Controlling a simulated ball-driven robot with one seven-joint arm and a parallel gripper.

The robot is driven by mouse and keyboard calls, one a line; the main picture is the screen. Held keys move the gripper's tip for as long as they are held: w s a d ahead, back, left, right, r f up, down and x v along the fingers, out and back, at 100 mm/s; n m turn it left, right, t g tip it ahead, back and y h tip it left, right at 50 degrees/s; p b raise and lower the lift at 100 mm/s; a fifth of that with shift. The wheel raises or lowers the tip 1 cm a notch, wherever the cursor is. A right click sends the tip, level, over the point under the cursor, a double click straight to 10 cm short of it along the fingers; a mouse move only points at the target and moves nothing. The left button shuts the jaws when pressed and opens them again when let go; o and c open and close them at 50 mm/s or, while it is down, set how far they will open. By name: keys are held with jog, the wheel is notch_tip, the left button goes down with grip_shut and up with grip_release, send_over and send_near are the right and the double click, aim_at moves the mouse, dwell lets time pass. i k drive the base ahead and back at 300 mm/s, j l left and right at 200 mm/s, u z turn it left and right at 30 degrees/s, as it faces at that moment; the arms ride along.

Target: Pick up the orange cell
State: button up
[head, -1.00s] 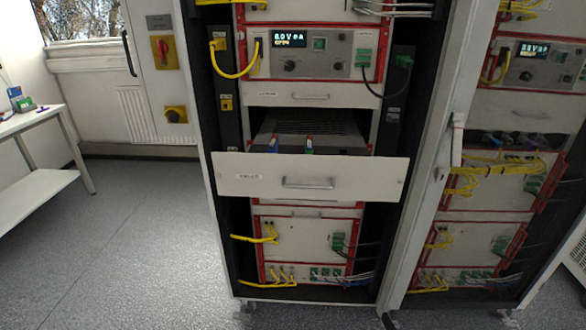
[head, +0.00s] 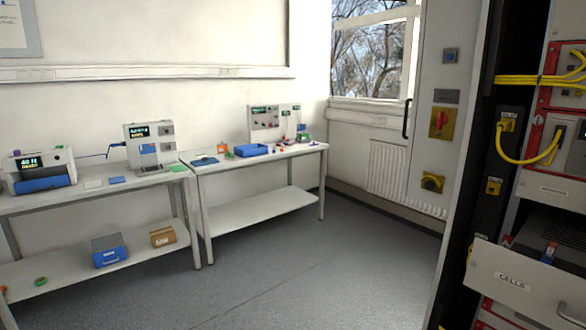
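I cannot make out an orange cell for certain. The open drawer labelled CELLS (head: 520,290) juts from the rack at the right edge. Over its front panel shows the top of a blue cell (head: 549,252) with a reddish-orange end, and a small red tip (head: 507,240) left of it. The drawer's inside is mostly hidden by its front and the picture edge. Small red and orange items (head: 223,147) stand on the right bench, too small to identify. My gripper is not in view.
The right bench (head: 230,168) bears a blue tray (head: 251,150) and a panel instrument (head: 266,122). The left bench (head: 80,192) bears two instruments; a blue box (head: 109,250) and a cardboard box (head: 162,237) sit on its lower shelf. The grey floor (head: 300,275) between benches and rack is clear.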

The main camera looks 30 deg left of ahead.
aim_at(222, 149)
jog(key=u, duration=1.35)
jog(key=z, duration=1.5)
jog(key=i+j+u, duration=1.1)
jog(key=i, duration=0.25)
jog(key=i+u, duration=0.35)
jog(key=i, duration=2.2)
